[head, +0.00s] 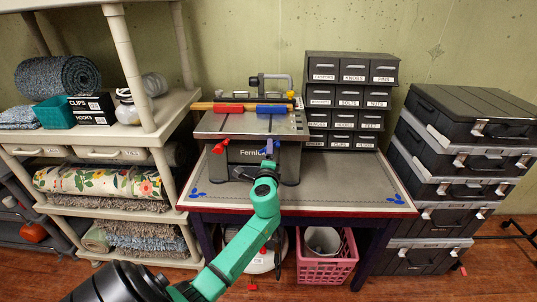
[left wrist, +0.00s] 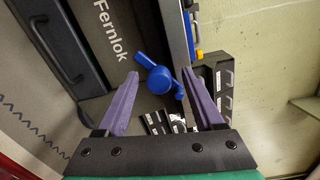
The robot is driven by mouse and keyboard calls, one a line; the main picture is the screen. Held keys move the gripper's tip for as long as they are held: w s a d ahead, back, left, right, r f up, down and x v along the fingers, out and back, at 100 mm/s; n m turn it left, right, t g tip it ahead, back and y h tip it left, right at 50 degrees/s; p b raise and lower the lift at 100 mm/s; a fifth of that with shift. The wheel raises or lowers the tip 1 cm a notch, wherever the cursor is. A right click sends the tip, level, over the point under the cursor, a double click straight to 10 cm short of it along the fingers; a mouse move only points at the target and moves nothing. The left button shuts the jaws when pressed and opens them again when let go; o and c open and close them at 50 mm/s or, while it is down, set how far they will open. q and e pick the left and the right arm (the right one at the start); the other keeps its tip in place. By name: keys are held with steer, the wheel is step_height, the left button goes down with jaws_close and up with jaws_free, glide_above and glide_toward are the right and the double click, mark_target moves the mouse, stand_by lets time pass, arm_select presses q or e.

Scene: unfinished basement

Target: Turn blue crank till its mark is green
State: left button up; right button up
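The blue crank (left wrist: 160,80) shows in the left wrist view, with a round hub and a short arm reaching up to the left. It is on the dark front of the grey machine lettered Fernlok (head: 250,152). My left gripper (left wrist: 161,74) is open, its two purple fingers on either side of the crank in that view; I cannot tell whether they touch it. In the head view my left gripper (head: 267,164) is in front of the machine's right half and largely hides the crank. No coloured mark can be made out on the crank. My right gripper is not in view.
A red handle (head: 219,147) is on the machine's left front. A red block (head: 228,108) and a blue block (head: 272,110) sit on its top. Labelled drawers (head: 352,97) stand behind right. The workbench (head: 345,185) is clear on the right. Black cases (head: 450,160) are stacked beyond.

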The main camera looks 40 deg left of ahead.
arm_select(q)
steer(key=shift+d, duration=0.15)
steer(key=b+v, duration=0.1)
steer(key=v, duration=1.3)
steer(key=shift+s+b, duration=0.25)
steer(key=shift+b, duration=0.15)
